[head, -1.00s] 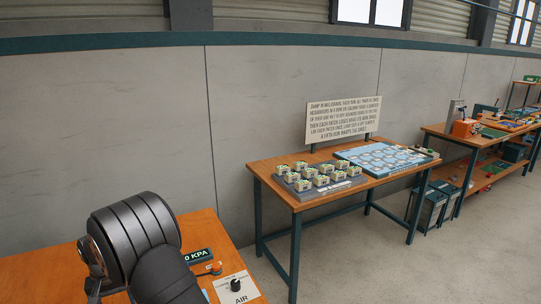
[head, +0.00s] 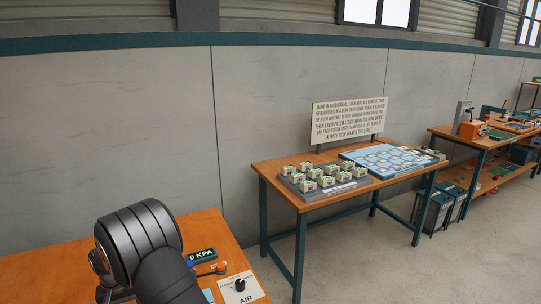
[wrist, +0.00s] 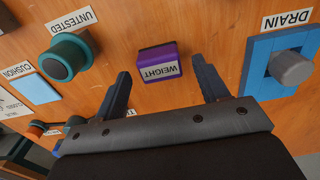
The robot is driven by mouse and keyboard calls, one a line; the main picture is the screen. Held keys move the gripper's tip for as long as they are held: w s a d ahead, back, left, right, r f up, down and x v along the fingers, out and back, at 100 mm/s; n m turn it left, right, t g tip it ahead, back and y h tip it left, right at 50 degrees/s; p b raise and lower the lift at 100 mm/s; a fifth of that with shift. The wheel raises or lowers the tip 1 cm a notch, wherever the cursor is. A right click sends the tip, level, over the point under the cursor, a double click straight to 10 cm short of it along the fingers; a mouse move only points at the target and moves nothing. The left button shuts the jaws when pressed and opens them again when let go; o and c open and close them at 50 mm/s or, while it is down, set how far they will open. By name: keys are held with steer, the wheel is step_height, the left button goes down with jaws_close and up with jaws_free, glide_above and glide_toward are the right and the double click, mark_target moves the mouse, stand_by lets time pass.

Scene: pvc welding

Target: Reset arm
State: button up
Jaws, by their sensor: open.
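My gripper (wrist: 160,92) shows in the wrist view with its two dark fingers spread wide and nothing between them. Beyond the fingertips, a purple block labelled WEIGHT (wrist: 158,62) sits on the wooden bench top (wrist: 200,28). The block lies between the lines of the fingers, apart from them; the exact gap is hard to tell. In the head view my arm shows at the lower left, and the gripper itself is out of sight.
The wrist view shows a teal round fitting (wrist: 68,58) by the UNTESTED label, a light blue CUSHION pad (wrist: 36,89), and a blue DRAIN block (wrist: 262,75) with a grey knob. The head view shows a 0 KPA display (head: 202,254), an AIR dial (head: 240,284) and another table (head: 268,168).

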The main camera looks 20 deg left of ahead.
step_height(320, 180, up, 2)
steer(key=w+d+r, duration=0.4)
steer(key=w+d, duration=0.6)
steer(key=d, duration=0.4)
steer(key=w+d+r, duration=0.4)
steer(key=w+d, duration=0.5)
steer(key=d, duration=0.4)
steer(key=s+a+f, duration=0.1)
steer(key=a+f, duration=0.1)
steer(key=a, duration=0.1)
steer(key=a+f, duration=0.2)
steer(key=a, duration=0.1)
steer(key=s+a+f, duration=0.1)
steer(key=a+f, duration=0.1)
steer(key=a, duration=0.1)
steer(key=shift+s+a+f, duration=0.3)
steer(key=shift+a, duration=0.1)
steer(key=shift+s+a+f, duration=0.1)
steer(key=shift+a+f, duration=0.15)
steer(key=shift+a, duration=0.1)
